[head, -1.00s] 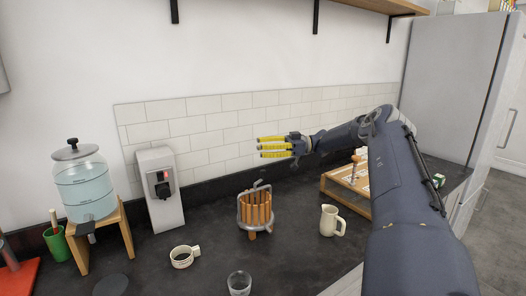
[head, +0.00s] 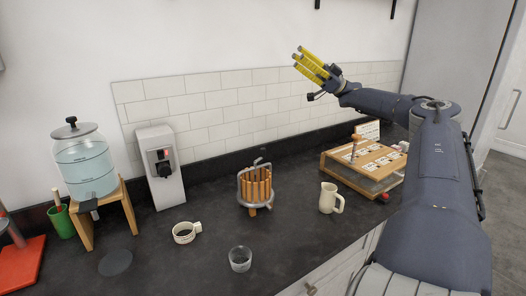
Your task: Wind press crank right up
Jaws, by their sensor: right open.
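The press (head: 256,187) stands upright on the dark counter, a small wooden-slatted basket in a grey metal frame. Its crank (head: 260,163) shows at the top as a small grey bar with an upturned end. My right gripper (head: 305,60) has yellow fingers and is open and empty. It is raised in front of the white wall, above and to the right of the press, well clear of it. My left gripper is not in view.
A cream jug (head: 328,198) stands right of the press, and a glass (head: 240,259) and white cup (head: 183,233) in front. A grey dispenser box (head: 160,172) and water jar (head: 84,165) are left. A wooden box (head: 345,172) sits right.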

